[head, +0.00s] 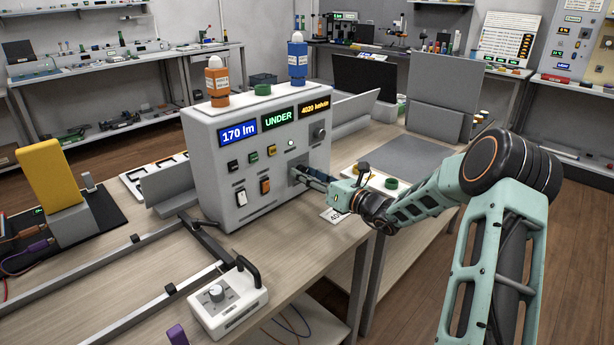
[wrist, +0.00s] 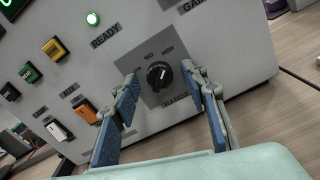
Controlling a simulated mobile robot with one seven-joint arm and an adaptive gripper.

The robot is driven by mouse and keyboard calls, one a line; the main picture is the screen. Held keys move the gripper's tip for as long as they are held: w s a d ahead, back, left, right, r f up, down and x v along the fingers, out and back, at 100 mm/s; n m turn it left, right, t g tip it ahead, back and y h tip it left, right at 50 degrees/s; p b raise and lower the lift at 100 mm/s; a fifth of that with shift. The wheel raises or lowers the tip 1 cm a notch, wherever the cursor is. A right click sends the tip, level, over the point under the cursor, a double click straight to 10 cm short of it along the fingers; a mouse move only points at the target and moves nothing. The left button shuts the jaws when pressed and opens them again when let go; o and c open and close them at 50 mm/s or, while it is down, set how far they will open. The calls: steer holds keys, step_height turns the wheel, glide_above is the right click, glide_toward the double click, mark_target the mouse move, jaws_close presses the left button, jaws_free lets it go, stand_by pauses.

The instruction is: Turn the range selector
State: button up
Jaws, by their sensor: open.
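The range selector (wrist: 158,75) is a round black knob with a light pointer line, on a dark grey square plate labelled RANGE, with positions such as MID and HIGH. It is on the front of the grey instrument box (head: 220,160). My gripper (wrist: 161,80) is open, with one blue-padded finger on each side of the knob and gaps visible between pads and knob. In the head view my gripper (head: 303,174) is at the right part of the box front and hides the range selector. I cannot tell how near the fingertips are to the panel.
Beside the selector are a lit green READY lamp (wrist: 92,18), an orange rocker switch (wrist: 86,111) and a white one (wrist: 57,130). Another knob (head: 319,131) is above my gripper. A white dial box (head: 228,300) stands in front.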

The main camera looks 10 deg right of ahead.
jaws_close()
steer(key=shift+f+n+b, duration=0.15)
steer(key=shift+n+b, duration=0.15)
steer(key=shift+b, duration=0.05)
steer(key=n+b, duration=0.4)
steer(key=shift+f+n, duration=0.15)
steer(key=shift+n, duration=0.15)
steer(key=n+b, duration=0.3)
steer(key=shift+d, duration=0.1)
steer(key=shift+n+b, duration=0.7)
steer(key=shift+b, duration=0.2)
steer(key=shift+r, duration=0.25)
